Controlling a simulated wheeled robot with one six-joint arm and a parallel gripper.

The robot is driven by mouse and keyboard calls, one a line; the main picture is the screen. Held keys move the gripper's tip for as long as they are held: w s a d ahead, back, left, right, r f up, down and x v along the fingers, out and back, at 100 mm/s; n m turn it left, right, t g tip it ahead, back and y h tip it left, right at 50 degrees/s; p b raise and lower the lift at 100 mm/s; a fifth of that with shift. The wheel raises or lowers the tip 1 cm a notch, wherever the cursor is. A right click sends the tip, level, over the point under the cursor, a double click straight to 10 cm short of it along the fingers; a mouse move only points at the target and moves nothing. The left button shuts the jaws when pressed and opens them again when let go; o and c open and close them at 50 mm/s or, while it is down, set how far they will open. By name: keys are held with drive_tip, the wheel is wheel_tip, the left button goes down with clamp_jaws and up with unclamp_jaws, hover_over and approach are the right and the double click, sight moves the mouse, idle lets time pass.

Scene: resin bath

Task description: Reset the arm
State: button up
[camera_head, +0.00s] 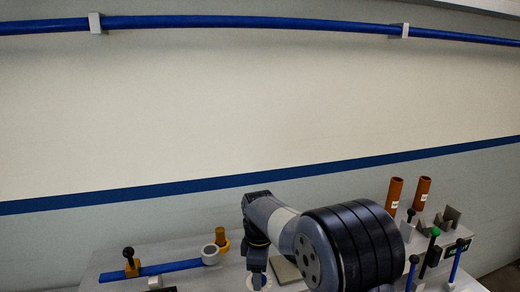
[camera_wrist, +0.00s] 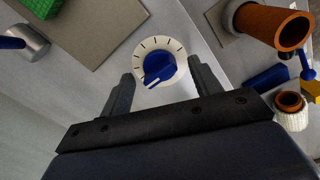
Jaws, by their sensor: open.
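My arm reaches down over the bench, with my gripper (camera_head: 257,268) low at its front. In the wrist view my gripper (camera_wrist: 160,70) is open, its two dark fingers apart and nothing between them held. A round white dial (camera_wrist: 176,49) with black tick marks and a blue knob (camera_wrist: 158,72) shows between the fingertips. The knob's white pointer line faces the lower left of the picture. In the head view the dial (camera_head: 253,284) is partly hidden beneath my gripper. I cannot tell whether the fingers touch the knob.
An orange-brown tube (camera_wrist: 272,24) and a ribbed white fitting (camera_wrist: 291,119) are to the right in the wrist view. A green block (camera_wrist: 42,7) sits upper left. Two brown tubes (camera_head: 394,194) (camera_head: 422,190) stand at the bench's right; a blue bar (camera_head: 170,267) lies left.

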drive_tip(key=m, duration=0.5)
drive_tip(key=shift+m, duration=0.3)
drive_tip(key=m+b, duration=0.1)
drive_tip(key=m, duration=0.8)
drive_tip(key=shift+b, duration=0.35)
drive_tip(key=m+b, duration=0.1)
drive_tip(key=m, duration=0.3)
drive_tip(key=shift+m, duration=0.4)
